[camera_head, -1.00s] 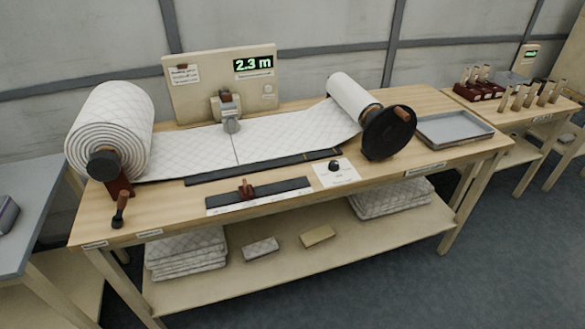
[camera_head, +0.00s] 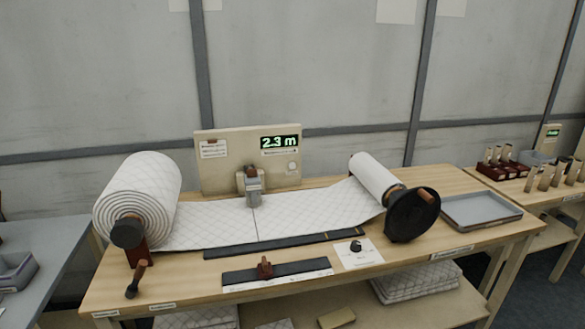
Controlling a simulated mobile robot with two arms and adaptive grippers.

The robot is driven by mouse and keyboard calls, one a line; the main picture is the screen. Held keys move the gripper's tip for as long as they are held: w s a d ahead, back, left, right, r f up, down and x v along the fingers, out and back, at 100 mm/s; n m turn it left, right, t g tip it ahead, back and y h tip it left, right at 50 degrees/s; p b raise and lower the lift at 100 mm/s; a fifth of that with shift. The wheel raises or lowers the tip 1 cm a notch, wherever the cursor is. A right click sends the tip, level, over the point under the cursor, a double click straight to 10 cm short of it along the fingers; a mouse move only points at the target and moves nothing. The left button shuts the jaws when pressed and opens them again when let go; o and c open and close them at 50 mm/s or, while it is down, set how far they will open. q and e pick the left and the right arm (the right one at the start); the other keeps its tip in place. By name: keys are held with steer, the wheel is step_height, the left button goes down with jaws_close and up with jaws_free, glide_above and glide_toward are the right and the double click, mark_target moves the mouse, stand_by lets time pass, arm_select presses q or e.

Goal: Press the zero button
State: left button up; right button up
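A beige panel (camera_head: 222,172) stands upright at the back of the wooden table. Its green display (camera_head: 279,142) reads 2.3 m. A small round pale button (camera_head: 292,167) sits on the panel below the display, at the lower right; any marking on it is too small to read. A grey metal counter device (camera_head: 252,185) with a brown top stands in front of the panel, over the quilted white wadding (camera_head: 215,222). Neither of my grippers shows in the view.
A large wadding roll (camera_head: 140,198) stands at the left and a smaller roll (camera_head: 372,174) with a black handwheel (camera_head: 412,214) at the right. A dark slotted rail (camera_head: 285,244) and a slider bar (camera_head: 245,276) lie in front. A grey tray (camera_head: 481,209) is at the right end.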

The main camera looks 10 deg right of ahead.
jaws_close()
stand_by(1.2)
